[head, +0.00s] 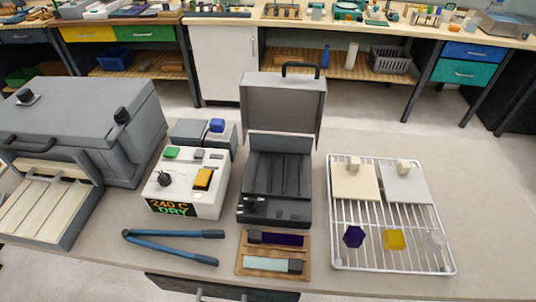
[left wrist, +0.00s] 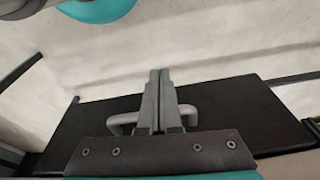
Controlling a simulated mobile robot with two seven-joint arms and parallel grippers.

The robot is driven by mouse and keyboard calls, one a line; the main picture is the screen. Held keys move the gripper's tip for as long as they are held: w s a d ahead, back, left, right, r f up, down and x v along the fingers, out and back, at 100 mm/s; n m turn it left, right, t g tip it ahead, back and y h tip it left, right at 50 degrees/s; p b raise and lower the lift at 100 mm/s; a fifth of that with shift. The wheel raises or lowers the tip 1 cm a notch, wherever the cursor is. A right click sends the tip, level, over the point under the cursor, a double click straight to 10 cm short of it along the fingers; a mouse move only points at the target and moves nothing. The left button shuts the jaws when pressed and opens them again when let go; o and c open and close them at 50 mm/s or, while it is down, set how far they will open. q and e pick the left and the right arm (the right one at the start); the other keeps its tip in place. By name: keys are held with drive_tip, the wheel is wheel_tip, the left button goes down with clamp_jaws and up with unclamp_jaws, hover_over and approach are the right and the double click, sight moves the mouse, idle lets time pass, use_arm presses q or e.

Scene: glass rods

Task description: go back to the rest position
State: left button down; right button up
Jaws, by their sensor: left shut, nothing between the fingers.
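My left gripper (left wrist: 160,78) shows in the left wrist view with its two grey fingers pressed together and nothing between them. Behind the fingers is a dark panel (left wrist: 225,112), with a grey curved bar (left wrist: 188,112) showing on both sides of them. I cannot tell whether the fingers touch the bar. Pale floor (left wrist: 200,50) lies beyond the panel. Neither gripper shows in the head view, and no arm is over the bench there. My right gripper is in no view.
The bench holds a grey furnace (head: 75,115), a control box (head: 188,180), an open grey case (head: 278,170), blue tongs (head: 175,235), a wooden tray (head: 243,262) and a white wire rack (head: 345,268). A dark drawer (head: 180,286) is below the front edge. The bench's right side is clear.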

use_arm(q)
drive_tip(key=s+a+f+b, duration=0.1)
drive_tip(key=s+f+b, duration=0.3)
drive_tip(key=s+f, duration=0.3)
drive_tip(key=s+a+f+g+b, duration=0.1)
drive_tip(key=s+f+b, duration=0.4)
drive_tip(key=f, duration=1)
drive_tip(key=s, duration=0.3)
drive_tip(key=shift+a+f, duration=0.3)
drive_tip(key=shift+f, duration=0.1)
drive_tip(key=shift+s, duration=0.1)
